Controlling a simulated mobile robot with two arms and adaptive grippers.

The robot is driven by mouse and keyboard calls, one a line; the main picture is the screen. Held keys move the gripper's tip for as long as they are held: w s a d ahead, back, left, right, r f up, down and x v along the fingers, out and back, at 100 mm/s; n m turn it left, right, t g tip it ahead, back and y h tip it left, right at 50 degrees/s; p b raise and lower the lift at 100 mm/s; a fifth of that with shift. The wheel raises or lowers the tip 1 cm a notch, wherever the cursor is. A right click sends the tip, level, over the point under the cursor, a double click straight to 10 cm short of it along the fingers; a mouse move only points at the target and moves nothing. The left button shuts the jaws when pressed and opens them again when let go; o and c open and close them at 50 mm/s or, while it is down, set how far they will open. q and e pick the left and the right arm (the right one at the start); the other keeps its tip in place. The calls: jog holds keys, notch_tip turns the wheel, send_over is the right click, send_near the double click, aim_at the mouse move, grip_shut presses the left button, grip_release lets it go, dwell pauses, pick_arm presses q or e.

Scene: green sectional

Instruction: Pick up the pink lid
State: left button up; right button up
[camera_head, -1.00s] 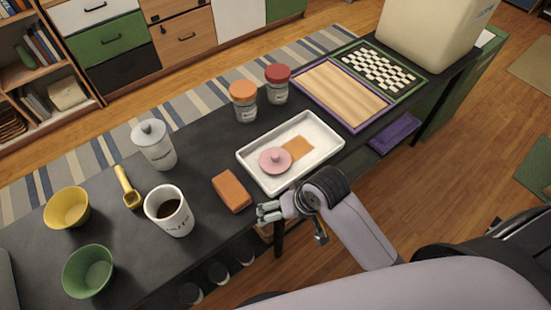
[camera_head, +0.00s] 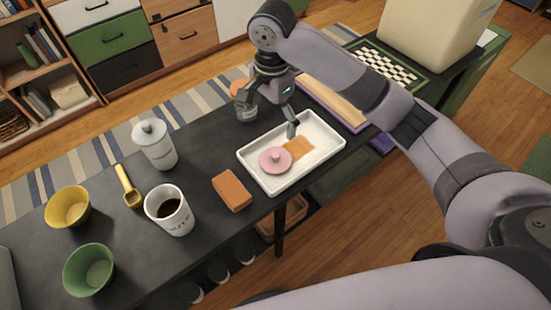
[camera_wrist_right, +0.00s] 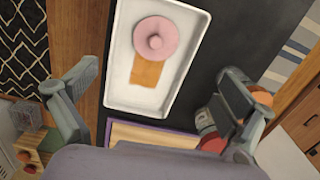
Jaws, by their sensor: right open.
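The pink lid (camera_head: 275,161) is round with a small knob and lies in the white tray (camera_head: 326,163) on the dark table. It also shows in the right wrist view (camera_wrist_right: 172,37), at the top, knob facing the camera. An orange-brown square (camera_head: 299,149) lies beside it in the tray. My right gripper (camera_head: 269,114) is open and empty above the tray's far side, pointing down, apart from the lid. In the right wrist view its fingers (camera_wrist_right: 160,82) are spread wide, with the tray between and beyond them. My left gripper is not in view.
A jar with an orange lid (camera_head: 246,109) stands partly behind the right gripper. An orange block (camera_head: 231,191), white mug (camera_head: 169,211), glass jar (camera_head: 155,145), yellow scoop (camera_head: 129,189) and two bowls stand left of the tray. A framed board (camera_head: 334,101) lies beyond it.

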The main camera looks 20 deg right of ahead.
jog(key=r, duration=0.1)
send_near(276, 154)
jog(key=shift+m, duration=0.4)
jog(key=f, duration=0.5)
jog(key=shift+w+a+f, duration=0.1)
jog(key=shift+a, duration=0.25)
jog(key=shift+d+f, duration=0.2)
jog(key=shift+f, duration=2.5)
jog(key=shift+c, duration=0.3)
jog(key=c, duration=1.1)
